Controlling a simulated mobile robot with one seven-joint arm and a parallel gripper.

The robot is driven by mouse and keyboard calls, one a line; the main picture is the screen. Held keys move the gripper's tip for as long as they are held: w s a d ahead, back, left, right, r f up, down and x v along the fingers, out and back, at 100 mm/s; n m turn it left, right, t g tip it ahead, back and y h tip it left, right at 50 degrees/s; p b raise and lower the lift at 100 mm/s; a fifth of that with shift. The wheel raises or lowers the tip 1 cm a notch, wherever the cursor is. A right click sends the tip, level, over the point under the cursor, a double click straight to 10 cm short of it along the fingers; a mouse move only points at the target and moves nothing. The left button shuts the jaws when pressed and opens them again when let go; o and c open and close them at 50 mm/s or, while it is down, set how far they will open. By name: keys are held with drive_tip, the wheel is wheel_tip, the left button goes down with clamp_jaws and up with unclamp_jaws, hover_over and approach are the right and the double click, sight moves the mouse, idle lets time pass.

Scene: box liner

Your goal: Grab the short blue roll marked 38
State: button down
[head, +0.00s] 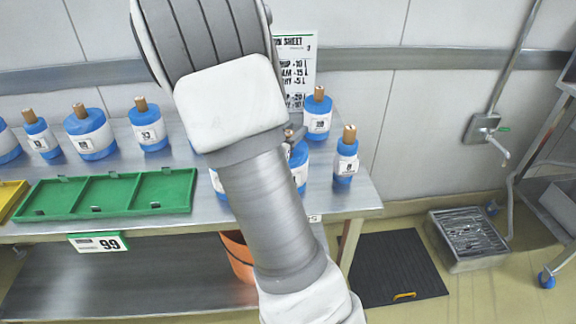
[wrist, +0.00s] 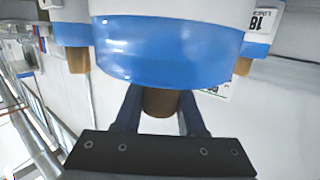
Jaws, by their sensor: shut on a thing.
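My gripper (wrist: 158,108) is shut on the brown core (wrist: 160,102) of a wide blue roll (wrist: 165,50), which fills the top of the wrist view. The number on this roll does not show there. In the head view my arm hides the gripper. A blue roll (head: 299,165) shows partly behind my arm at the table's right end, its label mostly covered; it appears to be the held one. I cannot tell whether it is off the table. No label clearly reads 38.
A slim blue roll (head: 346,157) stands close at the right, another (head: 318,115) behind. Several more, including one roll (head: 148,126), line the steel table's (head: 340,200) left side. A green tray (head: 110,194) lies in front. An orange bin (head: 238,258) is below.

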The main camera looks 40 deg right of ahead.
drive_tip(key=shift+r, duration=0.25)
